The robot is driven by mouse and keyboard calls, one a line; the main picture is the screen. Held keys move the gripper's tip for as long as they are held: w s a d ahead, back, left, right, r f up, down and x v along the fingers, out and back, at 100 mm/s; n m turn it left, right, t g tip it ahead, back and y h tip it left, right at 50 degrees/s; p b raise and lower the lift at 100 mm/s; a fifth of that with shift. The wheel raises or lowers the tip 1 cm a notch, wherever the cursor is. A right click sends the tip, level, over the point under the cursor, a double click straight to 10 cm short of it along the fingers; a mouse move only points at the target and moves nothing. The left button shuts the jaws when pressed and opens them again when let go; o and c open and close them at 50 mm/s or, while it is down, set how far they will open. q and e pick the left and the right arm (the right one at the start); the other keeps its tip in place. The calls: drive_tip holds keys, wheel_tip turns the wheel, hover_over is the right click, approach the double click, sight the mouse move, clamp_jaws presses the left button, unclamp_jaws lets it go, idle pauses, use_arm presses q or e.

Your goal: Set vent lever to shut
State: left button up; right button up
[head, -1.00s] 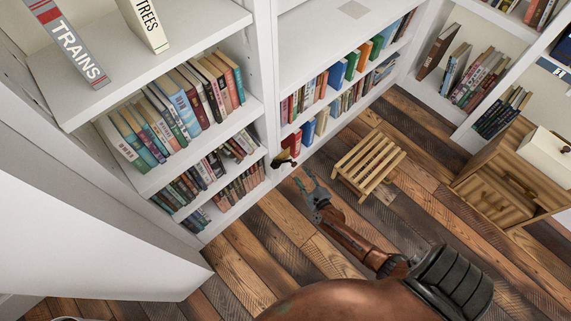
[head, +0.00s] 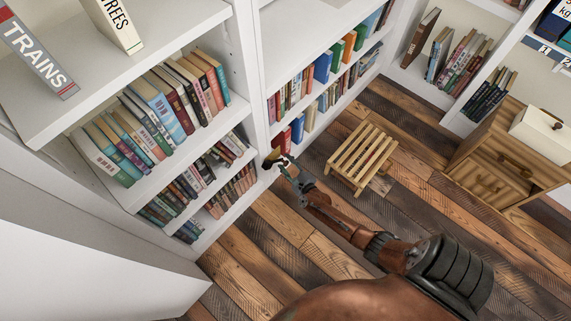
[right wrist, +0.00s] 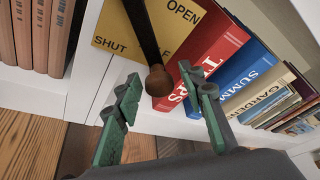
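The vent lever (right wrist: 147,38) is a dark bar with a round brown knob (right wrist: 158,80) at its end. It lies across a yellow plate (right wrist: 110,35) marked OPEN and SHUT, pointing between these two words. It covers most of a third word, of which an F shows. My left gripper is not in view.
Red (right wrist: 205,58) and blue books stand just right of the plate on a low shelf. Tan books stand to its left. A slatted wooden stool (head: 361,158) stands on the plank floor right of my right arm. A wooden drawer cabinet (head: 505,165) is farther right.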

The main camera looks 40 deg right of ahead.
clamp_jaws()
idle(0.3)
